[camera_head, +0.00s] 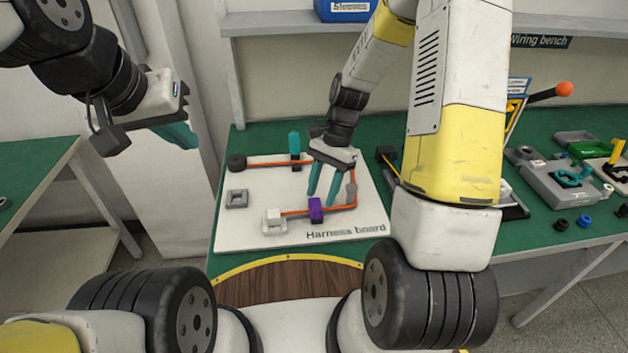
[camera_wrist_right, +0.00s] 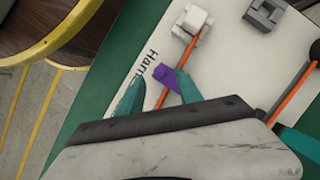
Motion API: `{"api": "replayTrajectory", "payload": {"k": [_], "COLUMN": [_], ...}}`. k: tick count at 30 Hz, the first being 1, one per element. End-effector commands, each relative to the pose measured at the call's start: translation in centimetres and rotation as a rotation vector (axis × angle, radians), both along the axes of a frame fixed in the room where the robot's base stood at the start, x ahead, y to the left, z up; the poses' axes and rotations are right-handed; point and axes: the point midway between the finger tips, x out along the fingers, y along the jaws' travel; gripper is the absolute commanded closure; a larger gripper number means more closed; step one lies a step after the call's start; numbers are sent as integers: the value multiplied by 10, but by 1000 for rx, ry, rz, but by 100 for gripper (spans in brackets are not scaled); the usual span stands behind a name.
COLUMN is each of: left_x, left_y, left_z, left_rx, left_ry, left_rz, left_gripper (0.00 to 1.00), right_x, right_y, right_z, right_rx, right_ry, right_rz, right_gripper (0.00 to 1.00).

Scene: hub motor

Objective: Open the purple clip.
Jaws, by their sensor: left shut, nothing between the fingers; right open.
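The purple clip (camera_head: 316,209) sits on the white harness board (camera_head: 240,222), on the orange cable (camera_head: 345,206) near the board's front edge. It also shows in the right wrist view (camera_wrist_right: 167,77), between and a little beyond the two teal fingers. My right gripper (camera_head: 322,190) is open above the board, with its fingertips pointing down close to the clip. Whether a finger touches the clip cannot be told. The clip looks closed over the cable, but it is too small to be sure. My left gripper (camera_head: 182,136) is shut and empty, well to the left of the board.
A white connector block (camera_head: 274,221) holds the cable end left of the clip. A grey block (camera_head: 236,198), a black round post (camera_head: 237,162) and a teal clip (camera_head: 294,144) stand on the board. Tools and fixtures (camera_head: 560,180) crowd the green bench at right.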

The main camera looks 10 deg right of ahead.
Motion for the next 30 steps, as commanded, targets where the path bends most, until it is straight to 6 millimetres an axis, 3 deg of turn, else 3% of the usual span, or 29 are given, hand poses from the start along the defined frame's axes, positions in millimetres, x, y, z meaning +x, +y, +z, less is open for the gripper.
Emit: {"api": "replayTrajectory", "payload": {"k": [7, 17, 18, 24, 30], "left_x": [0, 0, 0, 0, 0], "left_y": [0, 0, 0, 0, 0], "left_z": [0, 0, 0, 0, 0], "left_rx": [0, 0, 0, 0, 0], "left_ry": [0, 0, 0, 0, 0], "left_rz": [0, 0, 0, 0, 0], "left_gripper": [100, 100, 100, 100, 100], "right_x": [-9, -10, -10, -10, -10], "right_y": [9, 10, 10, 10, 10], "right_z": [-30, -35, -35, -35, -35], "right_rx": [1, 0, 0, 0, 0], "right_ry": [1, -3, -3, -3, -3], "right_rz": [2, 2, 2, 1, 1], "right_gripper": [58, 58, 60, 99, 100]}}
